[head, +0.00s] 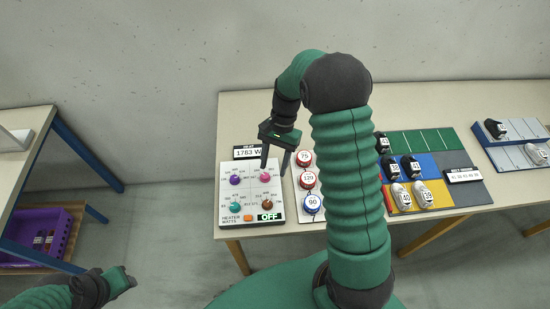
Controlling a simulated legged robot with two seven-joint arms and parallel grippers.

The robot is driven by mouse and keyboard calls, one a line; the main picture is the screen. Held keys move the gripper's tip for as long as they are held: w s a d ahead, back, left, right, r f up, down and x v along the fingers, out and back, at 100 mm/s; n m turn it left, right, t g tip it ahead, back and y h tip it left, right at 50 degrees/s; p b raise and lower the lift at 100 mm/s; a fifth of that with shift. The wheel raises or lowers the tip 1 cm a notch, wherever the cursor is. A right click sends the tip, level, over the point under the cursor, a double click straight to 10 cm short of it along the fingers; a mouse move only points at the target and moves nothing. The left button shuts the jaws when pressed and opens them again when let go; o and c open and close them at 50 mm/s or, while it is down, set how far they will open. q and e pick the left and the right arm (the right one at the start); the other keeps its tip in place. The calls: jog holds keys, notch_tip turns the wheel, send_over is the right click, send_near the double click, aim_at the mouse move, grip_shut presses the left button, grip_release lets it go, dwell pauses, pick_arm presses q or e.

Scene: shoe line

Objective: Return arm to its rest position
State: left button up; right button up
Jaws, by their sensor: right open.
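My right arm, green with dark joints, rises in the middle of the head view and bends over the table. My right gripper (274,163) hangs open above the heater panel (228,201), its fingers pointing down around the pink knob (265,177). I cannot tell whether they touch the knob. The panel also carries a purple knob, a teal knob and a brown knob, with a display reading OFF. My left arm (90,289) shows at the bottom left, away from the table; its fingers are not clear.
Round numbered buttons (306,180) stand just right of the panel. Numbered shoes (411,167) lie on a coloured board beyond my right arm. A grey rack (510,157) is at the far right. A second table (22,172) and a purple crate (30,243) are at left, with open floor between the tables.

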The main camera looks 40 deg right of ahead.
jog(key=v, duration=0.2)
jog(key=shift+w+d+r, duration=0.1)
jog(key=shift+d+r, duration=0.1)
jog(key=shift+r, duration=0.15)
jog(key=s+a+n+t+h, duration=0.3)
jog(key=s+a+n, duration=0.5)
jog(key=a+n, duration=0.3)
jog(key=shift+s+r+n+t+h+b, duration=0.2)
jog(key=shift+s+n+t+h+b, duration=0.15)
jog(key=shift+n+t, duration=0.4)
jog(key=shift+w+d, duration=0.1)
jog(key=shift+d, duration=0.1)
